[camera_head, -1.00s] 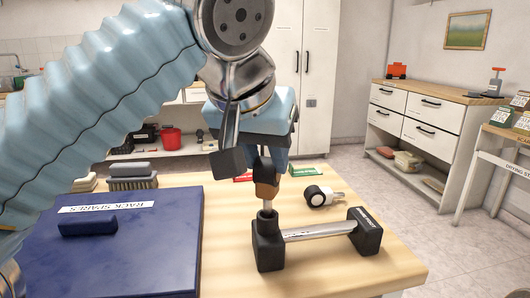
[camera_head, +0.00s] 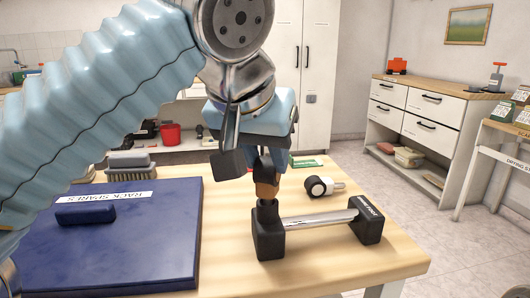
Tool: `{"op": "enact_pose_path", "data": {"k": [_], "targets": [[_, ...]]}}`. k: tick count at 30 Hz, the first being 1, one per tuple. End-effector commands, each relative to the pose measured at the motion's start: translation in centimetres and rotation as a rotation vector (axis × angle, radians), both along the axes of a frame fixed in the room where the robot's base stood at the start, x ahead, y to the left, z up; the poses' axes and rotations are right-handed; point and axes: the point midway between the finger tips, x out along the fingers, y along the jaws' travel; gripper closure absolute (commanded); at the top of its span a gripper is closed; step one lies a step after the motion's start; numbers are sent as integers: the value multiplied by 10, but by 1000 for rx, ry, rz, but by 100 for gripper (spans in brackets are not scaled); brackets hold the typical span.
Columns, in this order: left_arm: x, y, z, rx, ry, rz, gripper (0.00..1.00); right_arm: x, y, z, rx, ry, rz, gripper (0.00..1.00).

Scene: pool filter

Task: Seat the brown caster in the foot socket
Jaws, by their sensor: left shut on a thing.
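My left gripper (camera_head: 268,160) points down over the table and is shut on the brown caster (camera_head: 266,181). The gripper partly hides the caster's upper part. The foot socket (camera_head: 267,211) is the short dark collar on top of the black block (camera_head: 269,243) at the left end of a silver bar. The caster is upright, straight above the socket, its brown part close to the collar's rim. Its pale stem is no longer seen between them and looks to be inside the collar. I cannot tell whether it is fully down. My right gripper is not in view.
The silver bar (camera_head: 320,220) joins a second black block (camera_head: 366,220). A black-and-white caster (camera_head: 319,186) lies behind it. A blue pad labelled RACK SPARES (camera_head: 150,240) with a blue block (camera_head: 85,214) covers the table's left. A grey brush (camera_head: 130,165) lies behind. The table's front right is clear.

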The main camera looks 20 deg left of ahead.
Motion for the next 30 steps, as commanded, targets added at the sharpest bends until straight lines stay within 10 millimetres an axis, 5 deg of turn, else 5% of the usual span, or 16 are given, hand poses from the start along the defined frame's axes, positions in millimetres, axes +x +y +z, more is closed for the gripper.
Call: {"op": "enact_pose_path", "data": {"k": [10,11,16,30], "targets": [[0,0,-9,0,0,0,100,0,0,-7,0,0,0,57],[0,0,-7,0,0,0,60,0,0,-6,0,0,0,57],[0,0,-7,0,0,0,35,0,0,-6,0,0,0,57],[-7,1,7,0,-1,0,35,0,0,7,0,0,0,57]]}}
